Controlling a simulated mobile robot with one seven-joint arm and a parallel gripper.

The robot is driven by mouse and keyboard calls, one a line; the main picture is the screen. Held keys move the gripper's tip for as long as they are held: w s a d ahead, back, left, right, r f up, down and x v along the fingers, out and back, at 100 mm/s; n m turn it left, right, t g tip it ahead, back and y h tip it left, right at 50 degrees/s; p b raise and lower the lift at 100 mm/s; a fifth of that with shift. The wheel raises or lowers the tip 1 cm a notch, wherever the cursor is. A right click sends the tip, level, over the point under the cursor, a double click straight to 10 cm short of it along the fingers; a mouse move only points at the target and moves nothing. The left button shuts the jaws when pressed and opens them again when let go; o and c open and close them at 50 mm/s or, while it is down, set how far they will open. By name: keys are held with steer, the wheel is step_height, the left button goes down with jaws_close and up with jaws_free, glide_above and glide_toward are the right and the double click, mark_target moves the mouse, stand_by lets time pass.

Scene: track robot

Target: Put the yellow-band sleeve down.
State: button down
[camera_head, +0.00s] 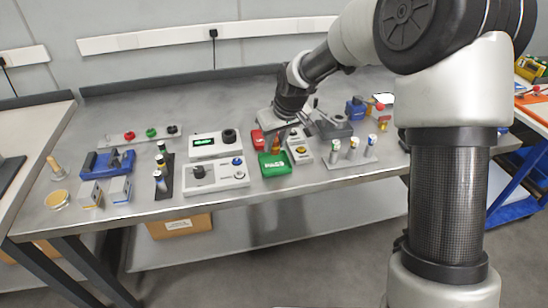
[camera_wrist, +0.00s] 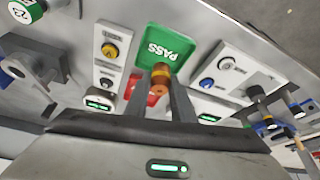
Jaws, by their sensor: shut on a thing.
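My gripper (camera_wrist: 158,84) is shut on a copper-brown sleeve (camera_wrist: 161,76) with a yellowish band near its end. In the head view the sleeve (camera_head: 276,145) shows as a small orange-brown upright piece under my gripper (camera_head: 277,138). It is over or at the back part of the green PASS tray (camera_head: 275,167). In the wrist view the tray (camera_wrist: 152,32) lies just beyond the sleeve's end. I cannot tell whether the sleeve touches it. My fingers hide part of the sleeve.
A red tray (camera_head: 258,139) is close behind the green one. A box with a yellow button (camera_head: 299,147) stands to the right and a control panel (camera_head: 216,177) to the left. A rack (camera_head: 352,160) with several white cylinders is further right. Bare table shows at the front edge.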

mark_target(275, 153)
steer(key=shift+f+b, duration=0.45)
steer(key=shift+f, duration=1.85)
steer(key=shift+f, duration=0.2)
steer(key=c, duration=1.8)
jaws_free()
steer(key=shift+r, duration=0.1)
steer(key=shift+r, duration=0.3)
steer(key=p+v, duration=0.2)
steer(key=v, duration=0.9)
steer(key=shift+s+r, duration=0.2)
steer(key=shift+r, duration=0.1)
